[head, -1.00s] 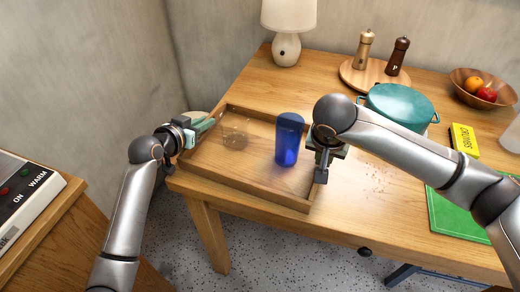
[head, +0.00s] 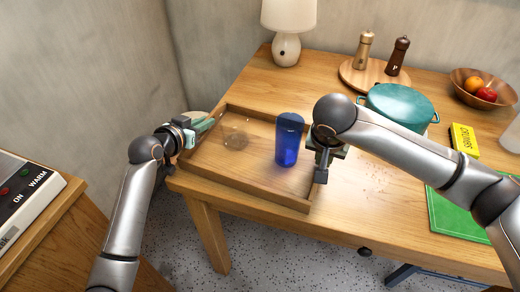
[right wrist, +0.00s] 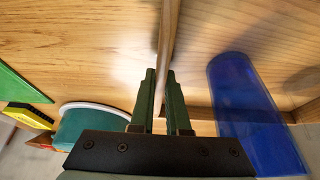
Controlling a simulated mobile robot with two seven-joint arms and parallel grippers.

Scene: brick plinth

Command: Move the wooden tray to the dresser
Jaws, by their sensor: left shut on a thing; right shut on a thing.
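The wooden tray (head: 258,186) is a shallow rectangular tray with low walls, at the left end of the wooden table. A blue tumbler (head: 288,142) and a clear glass (head: 236,133) stand upright in it. My left gripper (head: 203,128) is shut on the tray's left wall, its fingertips hard to make out. My right gripper (head: 322,170) is shut on the right wall, partly hidden by its own arm. In the right wrist view the tray wall (right wrist: 168,40) runs between the fingers (right wrist: 160,75), with the blue tumbler (right wrist: 240,95) beside them. I cannot tell if the tray is lifted.
A lamp (head: 288,48), a round board (head: 374,82) with two mills, a teal pot (head: 399,103), a fruit bowl (head: 484,97), a yellow box (head: 465,140) and a green board (head: 458,212) are on the table. A wooden cabinet (head: 52,232) with an appliance (head: 22,195) stands at left.

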